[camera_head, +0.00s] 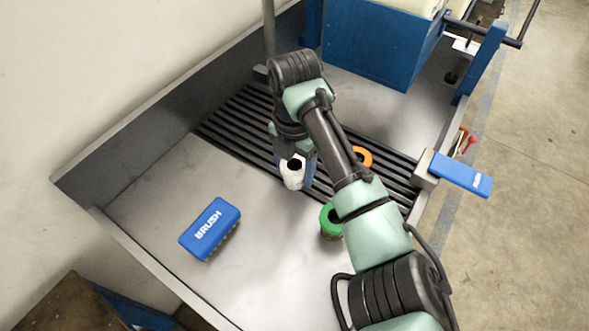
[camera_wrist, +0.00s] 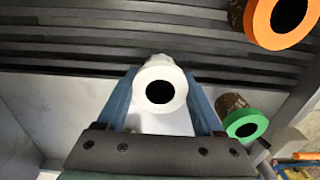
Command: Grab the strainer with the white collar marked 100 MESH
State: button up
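The strainer with the white collar (camera_wrist: 143,86) is between the two blue fingers of my gripper (camera_wrist: 160,88) in the wrist view, its round dark opening facing the camera. The fingers lie close along both sides of the collar; I cannot tell whether they press on it. In the head view the white strainer (camera_head: 292,180) is below my gripper (camera_head: 295,168), at the near edge of the black slats. Its pale body runs behind the collar. I cannot read any marking on it, and its base is hidden.
A green-collared strainer (camera_head: 328,224) stands on the bare metal to the right. An orange-collared one (camera_head: 364,155) is on the slatted grate (camera_head: 235,130), partly behind my arm. A blue box (camera_head: 370,45) is at the back.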

jog(key=c, duration=0.4)
